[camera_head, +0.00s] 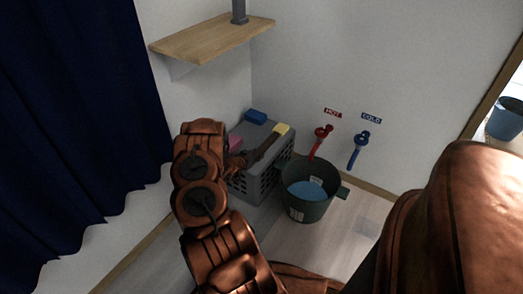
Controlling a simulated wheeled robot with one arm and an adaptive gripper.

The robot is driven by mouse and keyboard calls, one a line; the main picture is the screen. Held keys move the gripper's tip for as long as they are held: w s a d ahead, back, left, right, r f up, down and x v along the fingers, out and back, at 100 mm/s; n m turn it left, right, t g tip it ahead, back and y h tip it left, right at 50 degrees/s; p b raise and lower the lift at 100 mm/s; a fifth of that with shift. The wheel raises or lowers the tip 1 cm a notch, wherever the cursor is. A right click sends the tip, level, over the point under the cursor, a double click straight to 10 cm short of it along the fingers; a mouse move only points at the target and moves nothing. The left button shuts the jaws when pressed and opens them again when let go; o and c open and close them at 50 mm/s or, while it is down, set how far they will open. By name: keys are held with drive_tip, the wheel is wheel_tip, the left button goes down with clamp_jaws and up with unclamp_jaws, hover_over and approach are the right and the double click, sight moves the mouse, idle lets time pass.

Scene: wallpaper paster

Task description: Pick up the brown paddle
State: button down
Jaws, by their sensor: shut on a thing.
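A long brown paddle (265,146) with a pale yellow end (281,130) slants over the top of a grey slotted crate (262,183). My gripper (241,162) is at the paddle's lower left end, above the crate's left part. It is shut on the paddle. The fingers are small and dark here, and my arm partly hides the crate's left side. I cannot tell whether the paddle still touches the crate.
On the crate are a blue block (256,117) and a pink item (235,143). A dark bucket (307,205) with blue contents stands right of it, below red (321,139) and blue (358,151) taps. A wooden shelf (205,42) hangs above; a navy curtain (75,120) is left.

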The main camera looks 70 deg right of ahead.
wheel_tip(320, 180, up, 4)
drive_tip(key=shift+w+f+p, duration=0.1)
drive_tip(key=shift+p, duration=0.75)
drive_tip(key=a+r+p, duration=0.1)
drive_tip(key=a+p, duration=0.2)
drive_tip(key=a, duration=1.3)
drive_tip(key=shift+w, duration=0.15)
drive_tip(key=c, duration=1.3)
unclamp_jaws()
clamp_jaws()
drive_tip(key=shift+r, duration=0.1)
